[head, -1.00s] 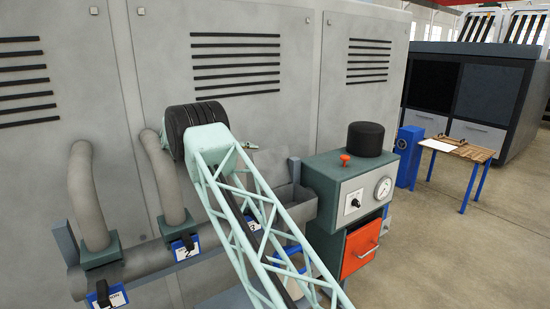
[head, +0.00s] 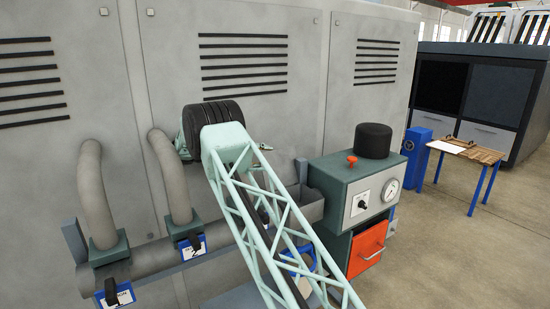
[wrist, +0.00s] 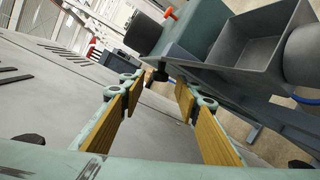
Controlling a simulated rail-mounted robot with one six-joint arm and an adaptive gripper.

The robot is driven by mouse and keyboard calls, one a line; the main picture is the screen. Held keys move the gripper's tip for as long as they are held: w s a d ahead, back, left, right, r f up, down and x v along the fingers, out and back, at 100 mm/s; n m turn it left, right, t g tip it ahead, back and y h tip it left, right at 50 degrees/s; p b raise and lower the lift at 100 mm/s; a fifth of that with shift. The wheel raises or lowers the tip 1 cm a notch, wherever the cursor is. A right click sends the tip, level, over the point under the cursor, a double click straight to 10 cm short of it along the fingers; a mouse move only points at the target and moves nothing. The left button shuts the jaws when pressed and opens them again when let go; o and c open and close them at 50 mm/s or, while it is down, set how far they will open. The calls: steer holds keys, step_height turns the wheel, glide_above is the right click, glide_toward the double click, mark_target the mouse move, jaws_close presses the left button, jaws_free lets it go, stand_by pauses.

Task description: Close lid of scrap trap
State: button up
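The scrap trap appears to be the grey open-topped bin at the end of the pipe. In the wrist view its empty open mouth (wrist: 262,42) shows at upper right. In the head view its rim (head: 311,213) shows partly behind my arm. I cannot clearly tell which part is the lid; a narrow upright grey plate (head: 301,172) stands at the bin's back. My gripper (wrist: 155,84) is open, with its two yellow-padded fingers apart and nothing between them. In the wrist view it is left of the bin and apart from it. In the head view my arm mostly hides it.
A green box with a gauge (head: 388,184), red button (head: 352,160) and orange door (head: 367,248) stands right of the bin. The pipe (head: 150,261) carries blue-tagged valves (head: 192,246). A grey cabinet wall (head: 250,70) is behind. Open floor lies to the right.

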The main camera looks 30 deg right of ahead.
mark_target(275, 157)
steer(key=shift+p+x, duration=0.3)
steer(key=shift+x, duration=1.9)
jaws_close()
